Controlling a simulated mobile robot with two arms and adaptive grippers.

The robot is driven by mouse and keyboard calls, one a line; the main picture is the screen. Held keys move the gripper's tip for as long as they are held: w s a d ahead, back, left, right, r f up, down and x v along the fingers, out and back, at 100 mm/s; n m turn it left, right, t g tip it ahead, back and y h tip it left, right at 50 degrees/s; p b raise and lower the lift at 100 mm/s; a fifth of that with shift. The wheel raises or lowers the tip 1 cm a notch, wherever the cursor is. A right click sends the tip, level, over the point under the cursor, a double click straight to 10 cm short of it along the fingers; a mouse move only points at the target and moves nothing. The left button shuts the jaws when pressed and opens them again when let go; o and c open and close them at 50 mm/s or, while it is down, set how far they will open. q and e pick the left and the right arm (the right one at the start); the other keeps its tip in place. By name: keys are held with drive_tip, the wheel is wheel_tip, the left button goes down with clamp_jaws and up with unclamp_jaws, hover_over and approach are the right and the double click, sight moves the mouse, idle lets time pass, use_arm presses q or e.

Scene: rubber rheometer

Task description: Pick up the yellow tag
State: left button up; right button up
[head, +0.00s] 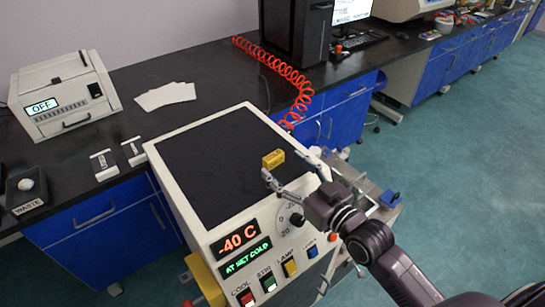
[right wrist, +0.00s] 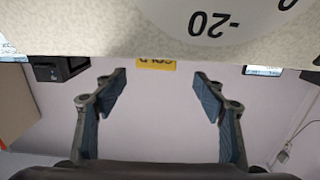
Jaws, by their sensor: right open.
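The yellow tag (head: 273,158) is a small block at the right front part of the cream machine's black top. In the right wrist view the yellow tag (right wrist: 157,65) shows just past the machine's edge, with dark lettering partly cut off. My right gripper (head: 285,167) is open and empty, its fingers spread to either side of the tag as seen from the head. In the right wrist view my right gripper (right wrist: 160,89) has its fingertips apart, with the tag between and beyond them. I cannot tell whether a finger touches it. My left gripper is not in view.
The machine's front has a dial (head: 290,216), a red display (head: 238,239) reading -40 C and several coloured buttons. On the black bench are white sheets (head: 166,95), a small cream instrument (head: 66,95) and a waste box (head: 27,190). A red coiled hose (head: 300,100) runs behind the machine.

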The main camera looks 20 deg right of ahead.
sight(276, 158)
drive_tip(key=x, duration=0.3)
drive_tip(key=p+x, duration=0.1)
drive_tip(key=shift+w+d+f, duration=0.15)
drive_tip(key=shift+w+d, duration=0.05)
drive_tip(key=shift+w, duration=0.1)
drive_tip(key=shift+w+a+f, duration=0.1)
drive_tip(key=shift+w+a, duration=0.15)
drive_tip(key=shift+w, duration=0.35)
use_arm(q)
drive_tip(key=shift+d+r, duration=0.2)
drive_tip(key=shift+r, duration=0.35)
use_arm(e)
drive_tip(key=c, duration=1.1)
